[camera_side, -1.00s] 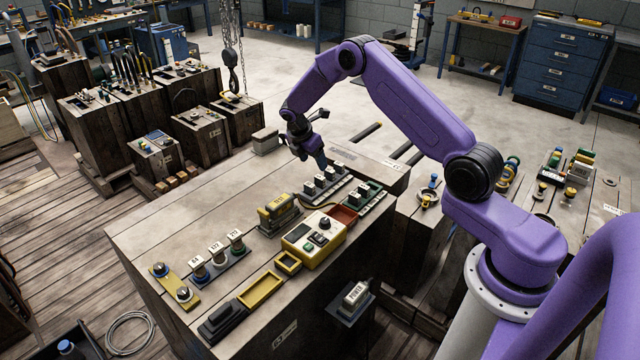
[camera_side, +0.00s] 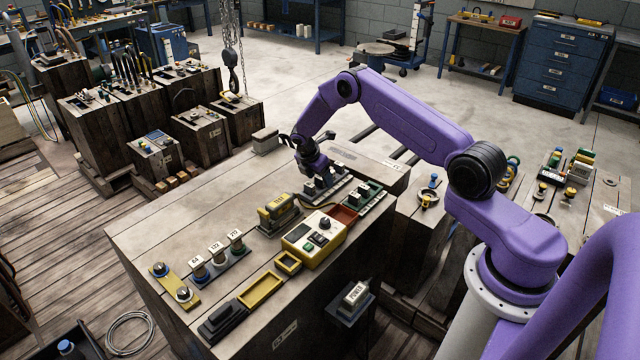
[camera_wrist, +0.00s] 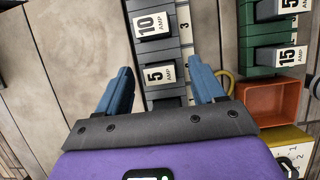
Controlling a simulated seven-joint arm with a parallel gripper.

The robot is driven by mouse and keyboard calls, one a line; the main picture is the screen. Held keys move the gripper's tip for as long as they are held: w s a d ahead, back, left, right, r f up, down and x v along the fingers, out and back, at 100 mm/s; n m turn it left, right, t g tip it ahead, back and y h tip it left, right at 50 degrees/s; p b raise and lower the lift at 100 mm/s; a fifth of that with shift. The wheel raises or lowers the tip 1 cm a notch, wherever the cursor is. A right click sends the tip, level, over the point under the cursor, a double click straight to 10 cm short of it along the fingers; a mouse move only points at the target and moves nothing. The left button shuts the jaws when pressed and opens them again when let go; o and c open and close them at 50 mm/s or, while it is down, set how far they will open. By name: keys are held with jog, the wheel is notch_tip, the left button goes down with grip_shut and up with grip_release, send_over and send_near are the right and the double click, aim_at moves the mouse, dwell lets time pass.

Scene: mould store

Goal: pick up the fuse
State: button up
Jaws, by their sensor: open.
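A dark grey rack on the bench holds several fuses with white labels. In the wrist view one fuse reads 5 AMP (camera_wrist: 159,75) and another reads 10 AMP (camera_wrist: 153,23). My gripper (camera_wrist: 159,66) is open, with its blue fingers apart on the left and right of the 5 AMP fuse. The frames do not show contact. In the side view my gripper (camera_side: 313,177) is low over the rack and hides part of its fuses. A green rack (camera_wrist: 263,42) to the right holds fuses reading 5 and 15.
An orange-red open tray (camera_wrist: 272,100) lies right of my gripper, by a yellow control box (camera_side: 315,238). A yellow block (camera_side: 278,212) and a row of labelled posts (camera_side: 217,250) stand further left. Bare wooden bench top (camera_side: 215,190) lies left of the fuse rack.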

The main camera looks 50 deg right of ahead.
jog(key=c, duration=1.1)
jog(key=shift+r, duration=0.1)
